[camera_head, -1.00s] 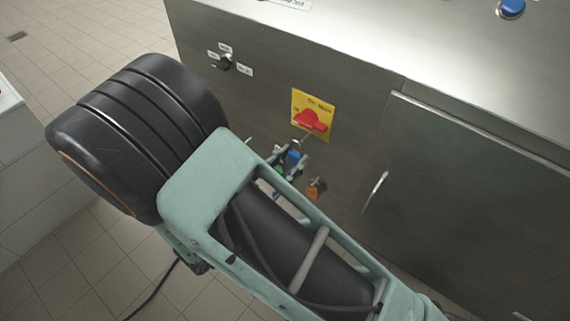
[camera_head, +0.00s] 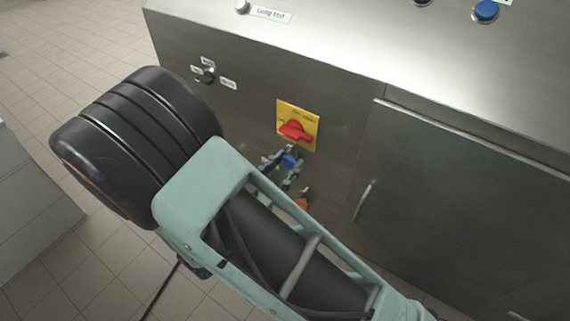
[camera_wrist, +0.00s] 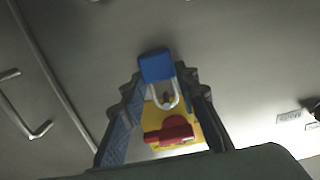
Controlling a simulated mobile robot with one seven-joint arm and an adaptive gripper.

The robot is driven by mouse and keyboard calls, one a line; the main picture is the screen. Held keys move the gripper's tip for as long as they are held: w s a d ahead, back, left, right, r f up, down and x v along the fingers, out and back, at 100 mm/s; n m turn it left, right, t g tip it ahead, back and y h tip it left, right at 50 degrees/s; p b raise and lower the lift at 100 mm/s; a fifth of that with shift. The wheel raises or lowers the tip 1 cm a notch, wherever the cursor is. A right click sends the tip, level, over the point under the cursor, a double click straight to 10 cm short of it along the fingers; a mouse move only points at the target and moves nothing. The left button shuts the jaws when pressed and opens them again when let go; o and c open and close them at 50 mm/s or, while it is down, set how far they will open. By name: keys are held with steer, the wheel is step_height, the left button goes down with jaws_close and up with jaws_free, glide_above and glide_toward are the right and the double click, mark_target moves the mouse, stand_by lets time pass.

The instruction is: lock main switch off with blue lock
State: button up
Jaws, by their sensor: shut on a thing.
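The main switch is a red rotary handle (camera_head: 295,130) on a yellow plate (camera_head: 312,118) on the steel cabinet front. The red handle also shows in the wrist view (camera_wrist: 170,133). My gripper (camera_head: 287,163) is just below the switch, partly hidden by my arm. In the wrist view, my gripper (camera_wrist: 160,82) is shut on the blue lock (camera_wrist: 157,66), which sits between the fingertips. Its pale U-shaped shackle points toward the yellow plate and overlaps its edge in that view. I cannot tell whether the shackle touches the switch. The blue lock (camera_head: 290,160) also shows in the head view.
An orange lock (camera_head: 302,203) is low on the cabinet, partly behind my arm. A small black selector switch (camera_head: 206,76) with labels is at the upper left. A door handle (camera_head: 362,201) sticks out to the right. Tiled floor is open at the left.

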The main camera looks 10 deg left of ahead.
stand_by(0.3)
steer(key=o, duration=1.3)
steer(key=shift+s, duration=0.1)
steer(key=v, duration=1.1)
steer(key=shift+s+a, duration=0.25)
steer(key=shift+s, duration=0.1)
